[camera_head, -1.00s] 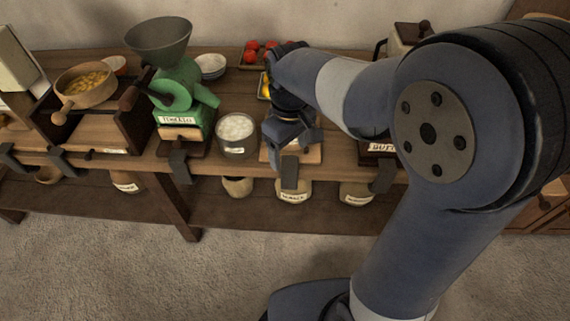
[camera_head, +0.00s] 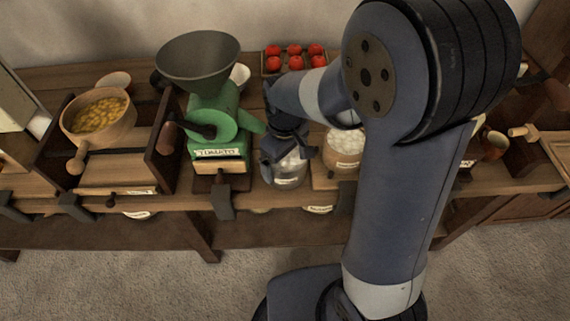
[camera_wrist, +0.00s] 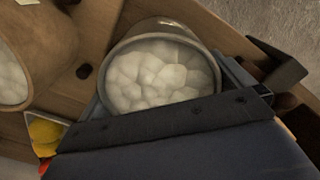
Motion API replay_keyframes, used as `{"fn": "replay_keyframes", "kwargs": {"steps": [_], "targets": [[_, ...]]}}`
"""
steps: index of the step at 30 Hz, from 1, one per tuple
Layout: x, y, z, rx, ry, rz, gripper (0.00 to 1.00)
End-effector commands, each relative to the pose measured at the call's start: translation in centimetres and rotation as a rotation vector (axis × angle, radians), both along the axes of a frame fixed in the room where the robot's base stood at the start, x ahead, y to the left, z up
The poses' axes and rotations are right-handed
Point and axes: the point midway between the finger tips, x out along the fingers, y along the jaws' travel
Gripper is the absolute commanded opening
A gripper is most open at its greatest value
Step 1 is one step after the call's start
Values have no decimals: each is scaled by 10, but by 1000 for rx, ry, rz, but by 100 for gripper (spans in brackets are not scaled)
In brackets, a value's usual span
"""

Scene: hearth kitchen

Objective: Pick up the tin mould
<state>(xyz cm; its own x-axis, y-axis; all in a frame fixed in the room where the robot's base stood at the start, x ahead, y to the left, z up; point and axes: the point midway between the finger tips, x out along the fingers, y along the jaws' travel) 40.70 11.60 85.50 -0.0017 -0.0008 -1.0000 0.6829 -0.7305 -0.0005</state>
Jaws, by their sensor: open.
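The tin mould (camera_head: 287,180) is a grey round pot filled with white lumps, standing upright near the front of the wooden counter (camera_head: 470,186). In the wrist view the tin mould (camera_wrist: 211,57) fills the middle, its mouth facing the camera. My gripper (camera_head: 287,150) is over the tin mould and hides part of it in the head view. It is open, with one finger on either side of the mould in the wrist view. I cannot tell whether the fingers touch its wall.
Just right of the tin stands a wooden mould (camera_head: 343,161) with white lumps. A green mill (camera_head: 213,150) with a grey hopper stands close on the left. Behind is a tray of red balls (camera_head: 292,62). A pan of yellow pieces (camera_head: 100,120) is at the far left.

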Motion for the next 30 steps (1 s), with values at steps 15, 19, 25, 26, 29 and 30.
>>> {"fn": "replay_keyframes", "kwargs": {"steps": [15,19,25,26,29,30], "targets": [[0,0,-17,0,-1,0,90],[0,0,-17,0,-1,0,80],[0,0,-17,0,-1,0,63],[0,0,-17,0,-1,0,61],[0,0,-17,1,-2,0,53],[1,0,-16,1,-3,0,51]]}}
